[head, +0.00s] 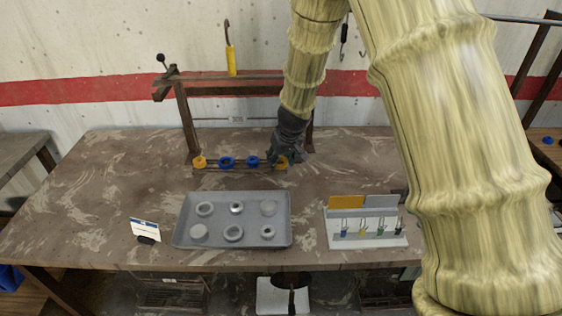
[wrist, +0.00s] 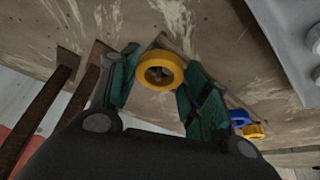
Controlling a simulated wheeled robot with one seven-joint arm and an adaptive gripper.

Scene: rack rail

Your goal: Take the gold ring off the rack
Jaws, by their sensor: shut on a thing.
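A gold ring (wrist: 161,70) sits between the two fingertips of my gripper (wrist: 158,74) in the wrist view, with its hole facing the camera. In the head view my gripper (head: 287,155) is at the right end of the row of rings, and part of that gold ring (head: 281,163) shows beside the fingers. My gripper is shut on it. I cannot tell whether the rail still passes through the ring. Another gold ring (head: 199,162) is at the rail's left end. Two blue rings (head: 226,162) (head: 252,161) are between them. The rack (head: 187,118) is a brown frame.
A grey tray (head: 219,220) with several round parts lies in front of the rack. A white stand (head: 366,240) with small coloured items is at its right, and a small sign (head: 145,228) at its left. The table (head: 90,205) is clear at far left.

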